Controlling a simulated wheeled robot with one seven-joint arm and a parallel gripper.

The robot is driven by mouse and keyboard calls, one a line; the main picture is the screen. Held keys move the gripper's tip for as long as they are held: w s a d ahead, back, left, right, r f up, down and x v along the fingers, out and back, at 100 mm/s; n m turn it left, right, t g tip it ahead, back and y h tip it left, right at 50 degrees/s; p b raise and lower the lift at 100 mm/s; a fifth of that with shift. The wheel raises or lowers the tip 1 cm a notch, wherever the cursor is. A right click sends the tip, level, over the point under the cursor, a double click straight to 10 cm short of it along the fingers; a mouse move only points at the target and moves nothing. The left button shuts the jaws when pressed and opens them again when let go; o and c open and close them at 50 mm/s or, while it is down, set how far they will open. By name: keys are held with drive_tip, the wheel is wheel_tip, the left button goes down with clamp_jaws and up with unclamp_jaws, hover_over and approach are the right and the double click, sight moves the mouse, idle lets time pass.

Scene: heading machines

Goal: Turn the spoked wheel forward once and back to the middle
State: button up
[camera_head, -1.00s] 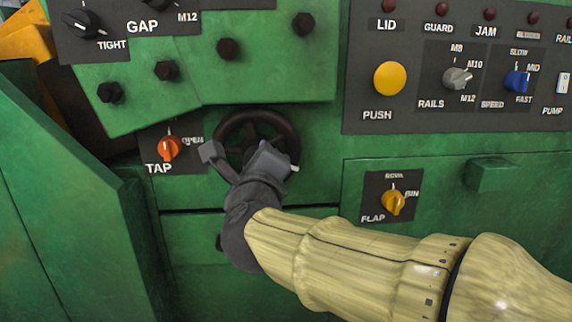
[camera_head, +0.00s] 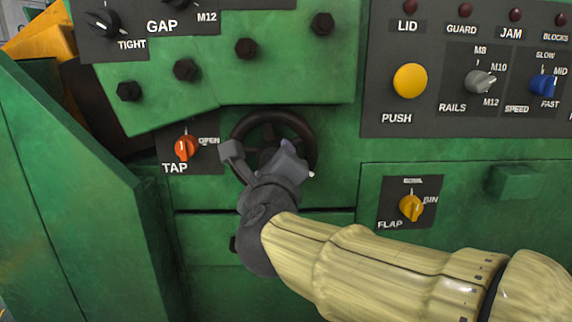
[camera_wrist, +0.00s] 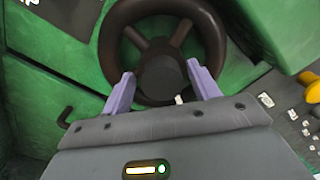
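The spoked wheel (camera_head: 299,123) is a dark brown ring with spokes and a round hub, mounted on the green machine front. In the wrist view the wheel (camera_wrist: 119,18) fills the top middle, with its dark hub between my finger tips. My gripper (camera_wrist: 163,88) is open, its two pale purple fingers spread on either side of the lower hub area. I cannot tell whether they touch the wheel. In the head view my gripper (camera_head: 268,155) covers the wheel's lower middle.
An orange TAP knob (camera_head: 185,147) sits left of the wheel and a yellow FLAP knob (camera_head: 411,207) lower right. A panel with a yellow PUSH button (camera_head: 410,81) is at upper right. A bolted green plate (camera_head: 285,75) lies above. A green guard (camera_head: 90,200) stands at left.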

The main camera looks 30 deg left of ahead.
drive_tip(key=shift+r, duration=0.1)
drive_tip(key=p+v, duration=0.4)
drive_tip(key=v, duration=0.8)
drive_tip(key=shift+w, duration=0.1)
